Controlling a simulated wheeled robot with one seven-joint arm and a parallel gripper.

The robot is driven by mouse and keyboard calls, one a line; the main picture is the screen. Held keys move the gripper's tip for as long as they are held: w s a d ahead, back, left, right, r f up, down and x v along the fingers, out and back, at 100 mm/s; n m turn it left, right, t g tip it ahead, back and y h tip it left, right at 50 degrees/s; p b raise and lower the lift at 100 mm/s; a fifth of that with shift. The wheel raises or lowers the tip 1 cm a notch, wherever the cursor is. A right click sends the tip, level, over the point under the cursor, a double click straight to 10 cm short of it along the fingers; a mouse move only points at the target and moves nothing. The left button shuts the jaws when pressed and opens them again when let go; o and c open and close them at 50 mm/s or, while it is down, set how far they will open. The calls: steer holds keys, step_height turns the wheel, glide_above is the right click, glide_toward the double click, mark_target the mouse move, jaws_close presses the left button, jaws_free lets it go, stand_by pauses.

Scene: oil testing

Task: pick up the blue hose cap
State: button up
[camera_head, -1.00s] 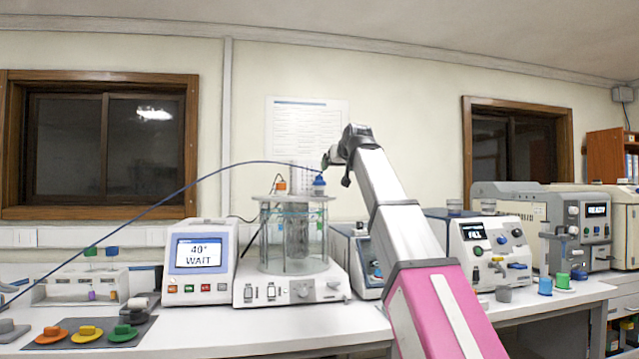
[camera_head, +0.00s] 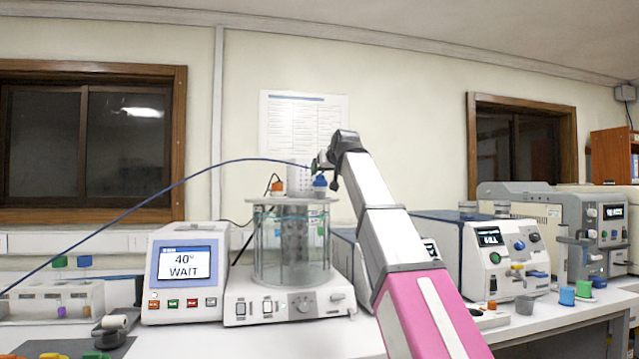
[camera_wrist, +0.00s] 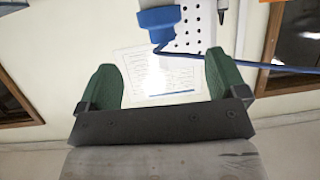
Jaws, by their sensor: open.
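The blue hose cap (camera_head: 320,182) sits on top of the glass bath, beside an orange cap (camera_head: 277,187). In the wrist view the blue hose cap (camera_wrist: 158,20) shows at the top, a little beyond the fingertips and between their lines. A blue hose (camera_head: 150,200) arcs from the left toward the cap area; it also shows in the wrist view (camera_wrist: 225,61). My gripper (camera_head: 317,163) is just above the blue cap in the head view. In the wrist view my gripper (camera_wrist: 160,75) has its green fingers apart, with nothing between them.
The glass bath (camera_head: 291,255) stands on a white base, next to a display unit (camera_head: 183,265) reading 40° WAIT. A perforated metal piece (camera_wrist: 202,28) is close beside the cap. White and grey instruments (camera_head: 505,260) fill the right of the bench.

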mark_target(320, 178)
steer(key=x, duration=0.8)
steer(key=shift+w+a, duration=0.15)
steer(key=c, duration=1.1)
steer(key=shift+r, duration=0.2)
